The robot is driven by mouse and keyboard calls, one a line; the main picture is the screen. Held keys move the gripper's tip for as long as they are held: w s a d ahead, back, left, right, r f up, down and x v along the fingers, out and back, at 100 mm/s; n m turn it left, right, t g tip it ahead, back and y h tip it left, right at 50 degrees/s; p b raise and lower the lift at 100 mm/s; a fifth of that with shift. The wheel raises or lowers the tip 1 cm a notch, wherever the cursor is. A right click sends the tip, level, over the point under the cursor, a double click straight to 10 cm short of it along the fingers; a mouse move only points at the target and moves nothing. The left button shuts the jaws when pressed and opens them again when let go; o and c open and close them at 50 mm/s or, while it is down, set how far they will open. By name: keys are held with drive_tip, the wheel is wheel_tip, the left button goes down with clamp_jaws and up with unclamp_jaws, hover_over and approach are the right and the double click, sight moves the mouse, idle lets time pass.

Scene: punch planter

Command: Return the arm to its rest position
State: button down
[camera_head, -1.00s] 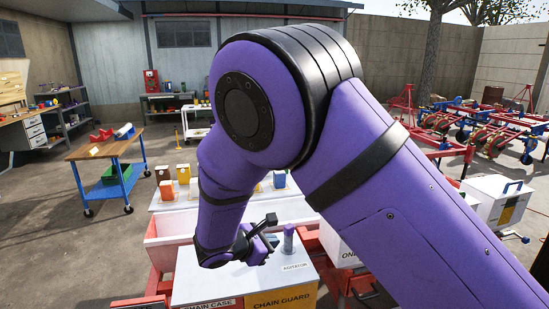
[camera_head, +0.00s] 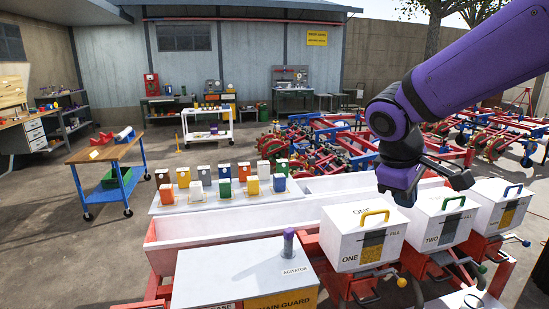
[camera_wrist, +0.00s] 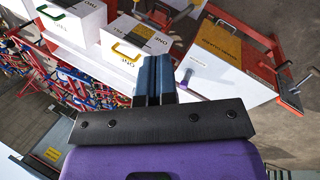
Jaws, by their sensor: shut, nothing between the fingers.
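My gripper (camera_wrist: 153,68) shows in the wrist view with its two dark fingers together and nothing between them. In the head view my purple arm comes in from the upper right, and its folded wrist end hangs above and behind the white boxes. The fingers are hard to make out there. The white box ONE (camera_head: 352,247) with a yellow handle stands just below and left of the wrist end. The white box TWO (camera_head: 432,229) with a green handle is below and right. I cannot tell the exact clearance.
A third white box (camera_head: 492,205) with a blue handle stands at right. The white AGITATOR cover (camera_head: 225,275) carries a purple-topped post (camera_head: 288,246). Several coloured containers stand on a pale board (camera_head: 170,208) behind the long white trough (camera_head: 190,228).

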drive_tip(key=s+d+r+m+t+y, duration=0.1)
drive_tip(key=s+d+m, duration=0.1)
drive_tip(key=s, duration=0.3)
drive_tip(key=s+d+r+m+t+y, duration=0.1)
drive_tip(key=s+r+m, duration=0.1)
drive_tip(key=s, duration=0.4)
drive_tip(key=s+d+r+m+t+y, duration=0.1)
drive_tip(key=s+d+r+m+y, duration=0.1)
drive_tip(key=s+m, duration=0.2)
drive_tip(key=shift+s+d+r, duration=0.2)
drive_tip(key=shift+s+d, duration=0.1)
drive_tip(key=shift+s, duration=0.7)
